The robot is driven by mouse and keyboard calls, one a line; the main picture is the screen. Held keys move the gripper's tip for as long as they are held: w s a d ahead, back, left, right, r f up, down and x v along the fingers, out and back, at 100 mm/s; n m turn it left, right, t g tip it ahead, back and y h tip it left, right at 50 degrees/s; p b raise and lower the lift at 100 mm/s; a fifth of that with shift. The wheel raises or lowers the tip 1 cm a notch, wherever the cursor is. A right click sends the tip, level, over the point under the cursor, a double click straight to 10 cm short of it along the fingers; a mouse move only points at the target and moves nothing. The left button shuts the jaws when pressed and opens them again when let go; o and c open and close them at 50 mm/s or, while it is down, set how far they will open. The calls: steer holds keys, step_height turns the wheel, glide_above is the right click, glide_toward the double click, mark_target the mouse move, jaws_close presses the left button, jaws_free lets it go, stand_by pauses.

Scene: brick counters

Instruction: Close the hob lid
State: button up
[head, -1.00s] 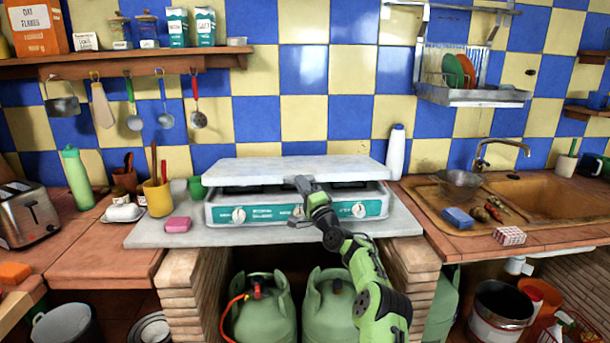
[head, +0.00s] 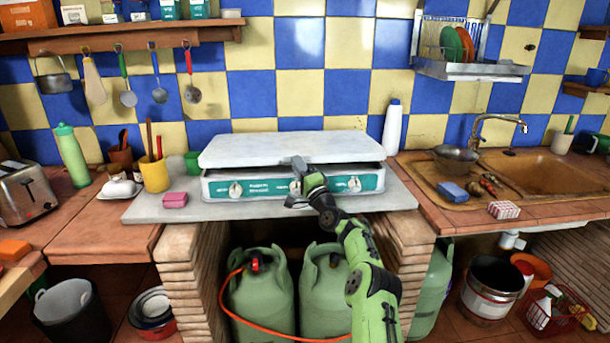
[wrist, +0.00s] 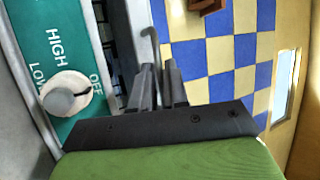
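The hob lid (head: 250,148) is a pale grey slab over the white hob (head: 213,188), which has a teal control panel (head: 265,189). The lid lies almost flat, with a narrow dark gap between its front edge and the hob, clearest at the right. My gripper (head: 298,166) is at the middle of the lid's front edge; exact contact is hidden.
A pink sponge (head: 175,200) and yellow mug (head: 155,174) stand left of the hob. A white bottle (head: 392,128) stands behind its right side. The sink (head: 540,185) is at right. Green gas cylinders (head: 262,290) stand below the counter.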

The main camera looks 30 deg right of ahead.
steer(key=v, duration=1.5)
steer(key=shift+s, duration=0.4)
steer(key=shift+f, duration=0.1)
